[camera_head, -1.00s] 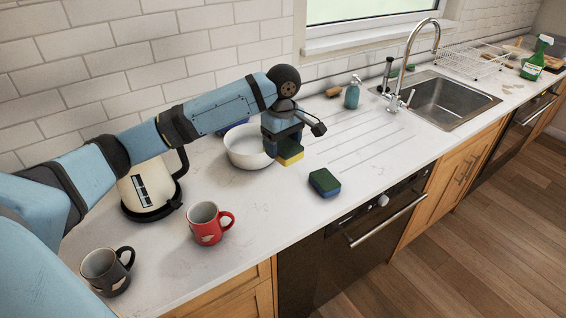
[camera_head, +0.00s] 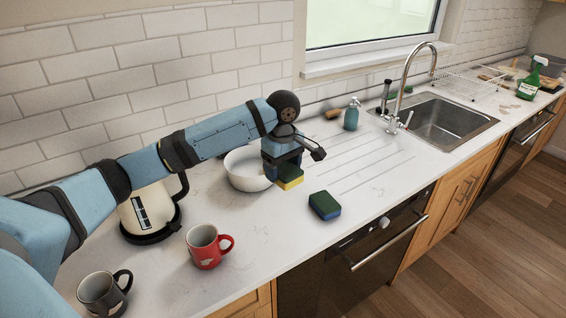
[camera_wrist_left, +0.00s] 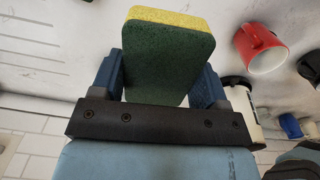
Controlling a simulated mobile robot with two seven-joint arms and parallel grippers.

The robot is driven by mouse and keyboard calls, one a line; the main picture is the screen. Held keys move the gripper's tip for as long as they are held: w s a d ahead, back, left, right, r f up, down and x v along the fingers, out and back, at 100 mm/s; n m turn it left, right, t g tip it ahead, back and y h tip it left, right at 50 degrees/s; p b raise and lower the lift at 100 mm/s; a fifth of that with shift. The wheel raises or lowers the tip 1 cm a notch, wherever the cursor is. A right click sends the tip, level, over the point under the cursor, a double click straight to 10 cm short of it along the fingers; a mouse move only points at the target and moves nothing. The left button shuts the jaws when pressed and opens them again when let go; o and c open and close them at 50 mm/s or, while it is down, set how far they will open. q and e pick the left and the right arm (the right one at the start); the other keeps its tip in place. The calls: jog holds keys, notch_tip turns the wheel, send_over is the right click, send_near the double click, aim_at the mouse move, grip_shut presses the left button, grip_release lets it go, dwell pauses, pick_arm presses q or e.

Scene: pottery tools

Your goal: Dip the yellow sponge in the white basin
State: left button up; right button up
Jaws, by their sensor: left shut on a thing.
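The yellow sponge (camera_head: 290,182) has a dark green scouring side. My left gripper (camera_head: 283,163) is shut on it and holds it at the right side of the white basin (camera_head: 243,174). In the head view the arm and gripper cover part of the basin's right rim. I cannot tell how high the sponge is above the counter. In the left wrist view the sponge (camera_wrist_left: 168,52) stands between the two blue fingers of the left gripper (camera_wrist_left: 163,75), green face towards the camera and yellow edge at the top. The basin does not show there. My right gripper is not in view.
A blue and green sponge (camera_head: 325,206) lies on the counter to the right. A red mug (camera_head: 206,250), a dark mug (camera_head: 103,295) and a cream kettle (camera_head: 148,213) stand to the left. A soap bottle (camera_head: 351,116) stands near the sink (camera_head: 445,120). The ribbed drainer (camera_head: 365,160) is clear.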

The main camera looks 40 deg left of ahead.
pick_arm(q)
jog(key=p, duration=0.1)
send_over(283, 225)
jog(key=shift+f, duration=8.95)
jog(key=o, duration=0.3)
jog(key=shift+r, duration=0.1)
jog(key=shift+r+p, duration=0.3)
jog(key=shift+p, duration=0.6)
